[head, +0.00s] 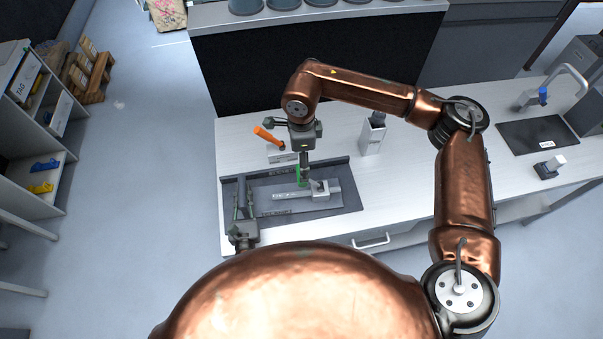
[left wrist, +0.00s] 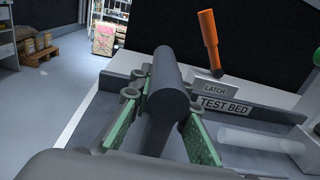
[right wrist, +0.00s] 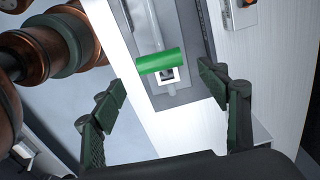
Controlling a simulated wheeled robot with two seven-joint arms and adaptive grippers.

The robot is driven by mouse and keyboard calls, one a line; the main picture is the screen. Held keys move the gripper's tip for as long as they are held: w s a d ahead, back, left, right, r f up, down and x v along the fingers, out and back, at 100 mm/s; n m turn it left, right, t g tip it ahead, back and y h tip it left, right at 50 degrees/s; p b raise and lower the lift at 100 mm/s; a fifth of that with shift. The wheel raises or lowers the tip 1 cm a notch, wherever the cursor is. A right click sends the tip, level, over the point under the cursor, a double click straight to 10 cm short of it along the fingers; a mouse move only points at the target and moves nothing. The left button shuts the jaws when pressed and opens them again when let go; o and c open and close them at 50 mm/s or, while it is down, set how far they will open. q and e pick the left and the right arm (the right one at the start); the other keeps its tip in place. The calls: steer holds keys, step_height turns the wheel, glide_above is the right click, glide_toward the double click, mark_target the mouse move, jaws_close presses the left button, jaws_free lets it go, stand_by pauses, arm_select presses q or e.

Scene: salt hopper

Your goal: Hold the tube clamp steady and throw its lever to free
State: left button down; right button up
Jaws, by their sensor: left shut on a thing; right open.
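The tube clamp is a grey block (head: 320,188) around a pale tube (head: 288,195) on the dark tray.
An orange handle (head: 268,136) stands on a white block marked LATCH (head: 283,155), behind the tray (head: 341,208). A pale upright box (head: 372,138) stands to its right.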

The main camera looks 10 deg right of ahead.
mark_target(311, 181)
step_height(311, 181, down, 8)
steer(key=shift+r, duration=0.1)
stand_by(0.4)
steer(key=c, duration=1.7)
